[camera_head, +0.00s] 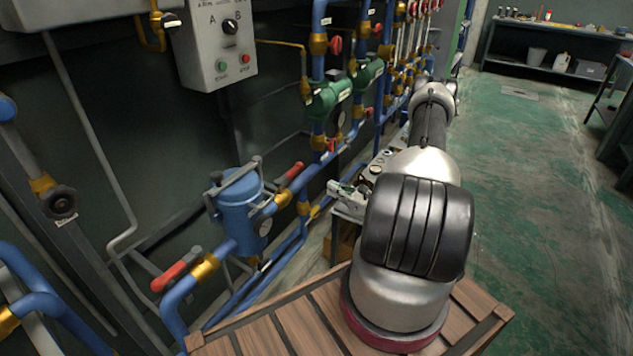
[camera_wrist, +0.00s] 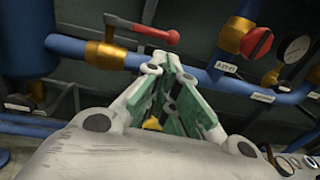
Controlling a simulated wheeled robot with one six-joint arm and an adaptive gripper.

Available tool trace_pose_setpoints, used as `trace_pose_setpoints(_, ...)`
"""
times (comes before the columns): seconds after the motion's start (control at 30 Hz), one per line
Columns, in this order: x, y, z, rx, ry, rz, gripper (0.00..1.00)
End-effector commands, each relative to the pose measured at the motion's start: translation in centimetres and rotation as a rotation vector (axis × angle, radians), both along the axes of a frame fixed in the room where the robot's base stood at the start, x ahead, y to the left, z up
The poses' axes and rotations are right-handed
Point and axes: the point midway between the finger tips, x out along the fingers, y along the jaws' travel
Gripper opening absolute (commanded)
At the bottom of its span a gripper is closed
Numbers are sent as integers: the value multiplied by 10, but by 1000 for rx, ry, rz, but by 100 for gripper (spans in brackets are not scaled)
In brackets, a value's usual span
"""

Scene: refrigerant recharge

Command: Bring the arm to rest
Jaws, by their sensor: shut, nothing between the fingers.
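My arm (camera_head: 421,225) rises from its round base and reaches away along the pipe wall in the head view. My gripper (camera_head: 332,188) shows small at the left of the arm, pointing toward the pipes. In the wrist view, my gripper (camera_wrist: 163,68) has its fingers with green inner pads drawn together at the tips, shut and empty. A red-handled valve lever (camera_wrist: 150,32) lies beyond the fingertips on a blue pipe. I cannot tell the exact gap. The wrist joints are partly hidden behind the arm.
A blue canister (camera_head: 240,205) and a red lever (camera_head: 290,175) stand left of my gripper. Green valves (camera_head: 330,98) and blue pipes line the wall. A grey control box (camera_head: 212,45) hangs above. Open green floor (camera_head: 535,200) lies to the right.

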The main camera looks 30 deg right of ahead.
Motion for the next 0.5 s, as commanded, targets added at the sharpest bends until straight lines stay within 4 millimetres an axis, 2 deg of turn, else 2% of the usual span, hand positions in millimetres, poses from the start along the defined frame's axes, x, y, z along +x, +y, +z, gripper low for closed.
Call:
trace_pose_setpoints(0.27, -5, -1, -4, -6, 17, 6, 0)
trace_pose_setpoints(0.37, -18, 14, -13, -16, 55, 74, 0)
trace_pose_setpoints(0.5, -56, 51, -25, -12, 126, 220, 0)
